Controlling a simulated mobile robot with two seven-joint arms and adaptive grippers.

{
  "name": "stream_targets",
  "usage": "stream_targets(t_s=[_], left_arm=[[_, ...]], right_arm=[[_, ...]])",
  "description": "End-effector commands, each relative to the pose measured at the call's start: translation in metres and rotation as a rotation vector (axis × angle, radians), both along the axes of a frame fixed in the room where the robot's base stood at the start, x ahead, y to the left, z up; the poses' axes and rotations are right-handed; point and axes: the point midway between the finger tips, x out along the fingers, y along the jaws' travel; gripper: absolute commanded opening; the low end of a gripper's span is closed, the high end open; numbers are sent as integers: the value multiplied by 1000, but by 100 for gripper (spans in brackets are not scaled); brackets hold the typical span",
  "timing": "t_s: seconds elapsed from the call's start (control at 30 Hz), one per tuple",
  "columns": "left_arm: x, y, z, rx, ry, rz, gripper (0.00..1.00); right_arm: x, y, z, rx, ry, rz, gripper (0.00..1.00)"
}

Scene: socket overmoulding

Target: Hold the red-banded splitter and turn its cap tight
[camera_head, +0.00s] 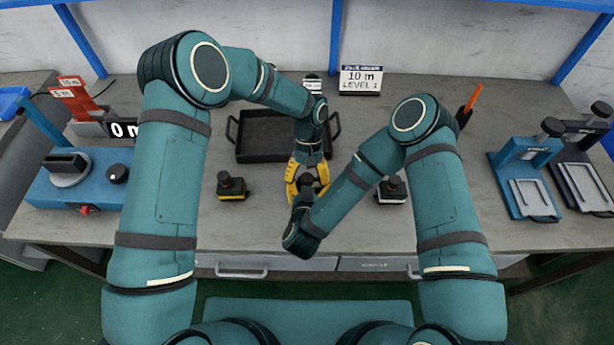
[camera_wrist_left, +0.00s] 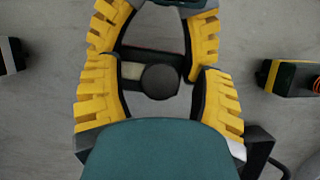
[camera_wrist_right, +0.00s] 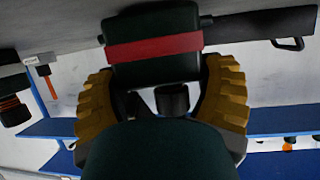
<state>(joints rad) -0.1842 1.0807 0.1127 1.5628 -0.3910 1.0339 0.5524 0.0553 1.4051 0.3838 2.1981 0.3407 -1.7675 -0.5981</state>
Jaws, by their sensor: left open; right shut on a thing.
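The red-banded splitter (camera_wrist_right: 152,72) is a dark block with a red band across it in the right wrist view. My right gripper (camera_wrist_right: 165,85) is shut on it, a finger on each side. Its round black cap (camera_wrist_left: 160,81) faces the left wrist camera. My left gripper (camera_wrist_left: 158,68) is open, with its yellow fingers on both sides of the cap and a gap around it. In the head view my left gripper (camera_head: 307,174) and right gripper (camera_head: 304,192) meet over the table middle, mostly hiding the splitter.
A yellow-banded splitter (camera_head: 231,190) stands to the left and a pale-banded one (camera_head: 391,192) to the right. A black tray (camera_head: 262,136) lies behind the grippers.

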Motion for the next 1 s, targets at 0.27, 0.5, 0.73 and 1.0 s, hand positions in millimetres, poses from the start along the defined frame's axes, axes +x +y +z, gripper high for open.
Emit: stream_targets(t_s=[0.27, 0.5, 0.73, 1.0], left_arm=[[0, 0, 0, 0, 0, 0, 0], [0, 0, 0, 1, 1, -1, 0], [0, 0, 0, 2, -1, -47, 0], [0, 0, 0, 5, -2, -210, 0]], right_arm=[[0, 0, 0, 0, -1, 0, 33], [0, 0, 0, 0, -2, 0, 33], [0, 0, 1, 0, -2, 0, 33], [0, 0, 1, 0, -2, 0, 33]])
